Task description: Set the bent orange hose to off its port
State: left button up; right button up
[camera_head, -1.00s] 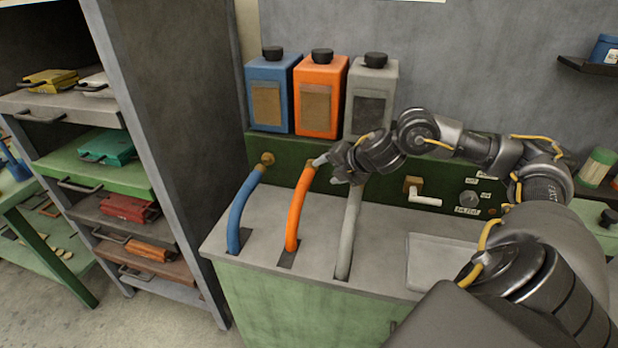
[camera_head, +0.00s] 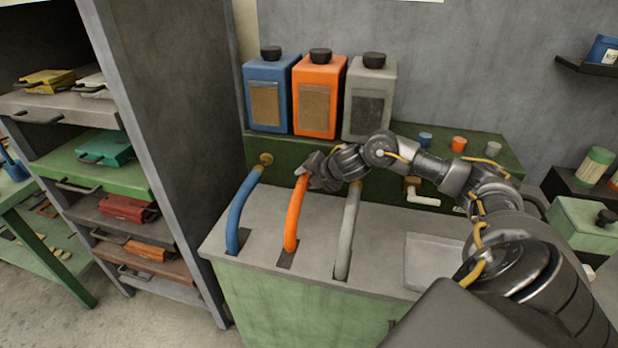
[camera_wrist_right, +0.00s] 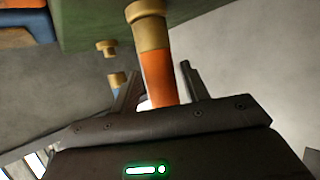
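The bent orange hose (camera_head: 294,220) rises from a slot in the grey bench top toward the green panel behind it. My right gripper (camera_head: 306,172) is at its upper end and hides that end in the head view. In the right wrist view, the orange hose (camera_wrist_right: 159,75) runs between the spread fingers of my right gripper (camera_wrist_right: 158,85), with a gap visible at its sides. Its brass collar (camera_wrist_right: 153,37) meets a brass port fitting (camera_wrist_right: 146,11) on the panel; no gap shows there. My left gripper is not in view.
A blue hose (camera_head: 239,215) stands to the left and a grey hose (camera_head: 347,235) close to the right, under my wrist. Blue (camera_head: 267,95), orange (camera_head: 318,95) and grey (camera_head: 369,100) canisters stand behind. A shallow tray (camera_head: 425,262) lies to the right.

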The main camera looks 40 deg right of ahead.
aim_at(303, 189)
grip_shut()
jog(key=s+a, duration=0.1)
jog(key=a+p, duration=0.1)
jog(key=s+a+p, duration=0.1)
jog(key=a, duration=0.1)
jog(key=shift+s, duration=0.3)
jog(key=shift+s+a, duration=0.2)
jog(key=shift+f, duration=0.15)
jog(key=shift+c, duration=0.5)
grip_release()
jog(key=shift+a, duration=0.1)
jog(key=o, duration=0.4)
jog(key=shift+c, duration=0.2)
jog(key=v, duration=1.1)
